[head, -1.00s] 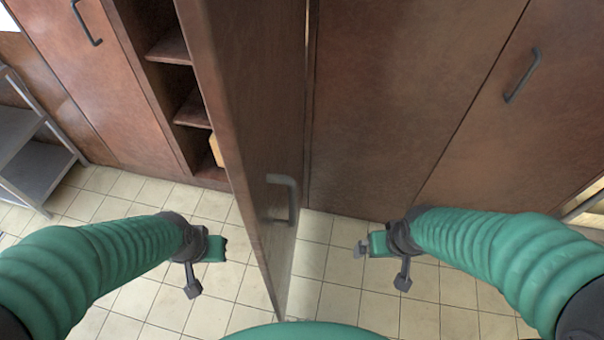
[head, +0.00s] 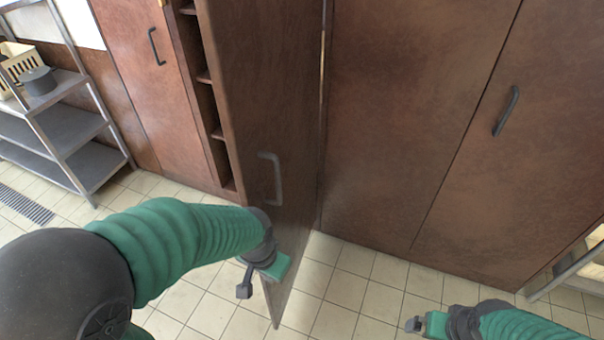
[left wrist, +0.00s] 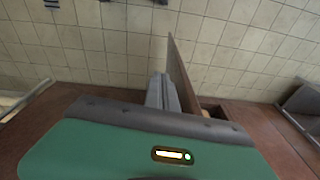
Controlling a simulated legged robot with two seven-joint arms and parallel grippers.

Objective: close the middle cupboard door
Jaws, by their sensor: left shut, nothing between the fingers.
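The middle cupboard door (head: 255,110) is brown and stands open, swung out from the cupboard front. Its grey handle (head: 270,178) is on the face I see in the head view. My left gripper (head: 280,264) is at the door's lower free edge, below the handle. In the left wrist view, the shut, empty left gripper (left wrist: 162,92) points along beside a thin brown panel (left wrist: 182,68), which looks like the door; I cannot tell whether they touch. My right gripper (head: 416,325) is low on the right, away from the door, and its jaws are too small to read.
Open shelves (head: 212,110) show left of the door. A closed door with a handle (head: 507,110) is on the right, another (head: 150,80) on the left. A metal rack (head: 70,135) stands at the far left. The tiled floor (head: 340,285) is clear in front.

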